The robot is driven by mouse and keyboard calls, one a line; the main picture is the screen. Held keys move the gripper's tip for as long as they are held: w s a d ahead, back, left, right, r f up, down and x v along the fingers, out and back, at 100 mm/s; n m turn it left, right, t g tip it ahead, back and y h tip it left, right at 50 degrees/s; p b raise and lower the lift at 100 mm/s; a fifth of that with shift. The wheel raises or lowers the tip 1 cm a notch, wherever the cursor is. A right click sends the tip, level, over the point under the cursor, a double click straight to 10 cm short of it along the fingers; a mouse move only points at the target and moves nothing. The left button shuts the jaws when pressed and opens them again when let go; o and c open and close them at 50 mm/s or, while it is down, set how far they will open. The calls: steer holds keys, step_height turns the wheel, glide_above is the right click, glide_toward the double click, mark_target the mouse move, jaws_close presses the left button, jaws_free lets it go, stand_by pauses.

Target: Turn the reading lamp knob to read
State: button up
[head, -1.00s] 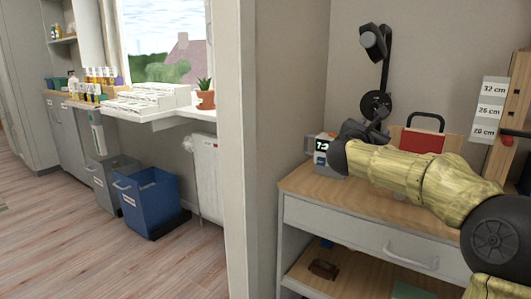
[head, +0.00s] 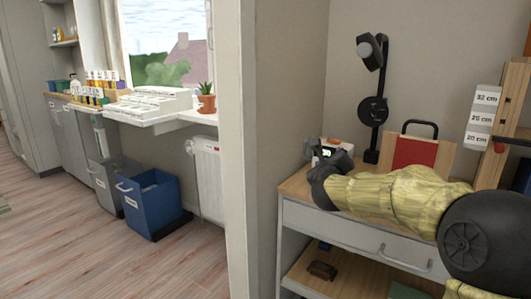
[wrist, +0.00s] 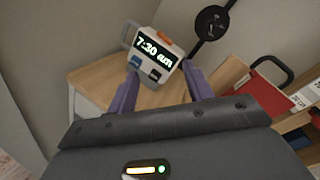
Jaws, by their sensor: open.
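The black reading lamp (head: 370,52) stands at the back of the cabinet top, its head at the top of a dark post. A round black disc (head: 373,110) sits partway up the post; it also shows at the top of the wrist view (wrist: 211,22). I cannot make out knob markings. My gripper (head: 325,160) is low over the cabinet's left end, apart from the lamp and to its left. In the wrist view its two purple fingers (wrist: 160,76) are spread, with nothing between them. A digital clock (wrist: 157,50) reading 7:30 am lies beyond the fingertips.
The clock, partly hidden by my gripper in the head view, stands at the cabinet's (head: 345,228) left end. A red-fronted wooden box (head: 414,152) with a black handle stands right of the lamp. A height board (head: 490,125) stands further right. A wall edge (head: 236,150) borders the cabinet's left side.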

steer(key=s+a+f+n+g+y+p, duration=0.25)
steer(key=s+f+n, duration=0.35)
steer(key=n, duration=0.3)
steer(key=s+a+f+n+g+y+p, duration=0.2)
steer(key=s+a+f+n+g, duration=0.2)
steer(key=s+f+n, duration=0.4)
steer(key=s+d+f+n+g+p, duration=0.2)
steer(key=s+f+n+g, duration=0.2)
steer(key=s+n, duration=0.45)
steer(key=s+d+f+n+g+p, duration=0.1)
steer(key=s+d+f+n+g, duration=0.25)
steer(key=s, duration=0.85)
step_height(320, 180, up, 38)
steer(key=a+n+p, duration=0.1)
steer(key=p, duration=3.6)
steer(key=shift+w+h+p, duration=0.25)
steer(key=shift+h+p, duration=0.1)
steer(key=shift+p, duration=0.05)
steer(key=shift+c, duration=0.4)
